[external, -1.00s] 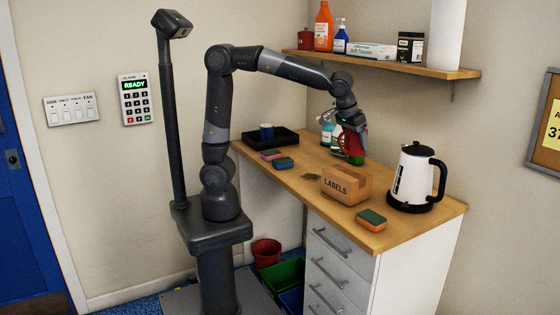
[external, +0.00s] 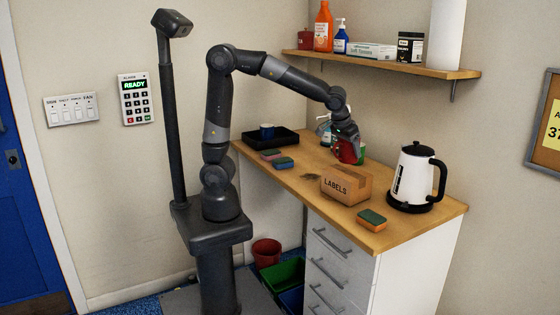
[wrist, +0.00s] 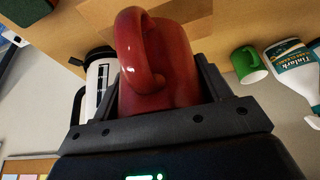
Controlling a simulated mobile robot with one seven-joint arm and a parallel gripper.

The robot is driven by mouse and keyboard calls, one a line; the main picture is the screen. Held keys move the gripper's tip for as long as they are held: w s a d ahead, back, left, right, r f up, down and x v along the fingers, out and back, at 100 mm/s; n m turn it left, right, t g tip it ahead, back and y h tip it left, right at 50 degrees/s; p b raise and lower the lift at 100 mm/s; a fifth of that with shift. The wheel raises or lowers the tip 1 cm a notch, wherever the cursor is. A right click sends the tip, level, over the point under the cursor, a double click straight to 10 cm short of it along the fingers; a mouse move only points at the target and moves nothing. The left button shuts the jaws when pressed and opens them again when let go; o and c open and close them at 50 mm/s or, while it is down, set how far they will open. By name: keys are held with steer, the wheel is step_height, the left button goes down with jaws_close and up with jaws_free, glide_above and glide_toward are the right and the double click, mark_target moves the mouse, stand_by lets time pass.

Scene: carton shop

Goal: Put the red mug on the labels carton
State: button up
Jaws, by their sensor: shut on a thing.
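The red mug (external: 346,151) is in my gripper (external: 352,140), which is shut on it. In the wrist view the red mug (wrist: 158,65) sits between the two dark fingers with its handle facing the camera. The labels carton (external: 346,184) is a brown box marked LABELS on the counter. In the external view my gripper and the mug are above and behind the carton, apart from it. The carton's top looks bare.
A white kettle (external: 413,178) stands right of the carton. An orange and green sponge (external: 371,219) lies in front. A green mug (wrist: 249,64) and a spray bottle (wrist: 295,66) show in the wrist view.

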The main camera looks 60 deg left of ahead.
mark_target(349, 158)
steer(key=shift+w+f, duration=0.1)
steer(key=shift+f, duration=1.95)
steer(key=o, duration=1.2)
steer(key=shift+f, duration=0.15)
steer(key=shift+c, duration=0.2)
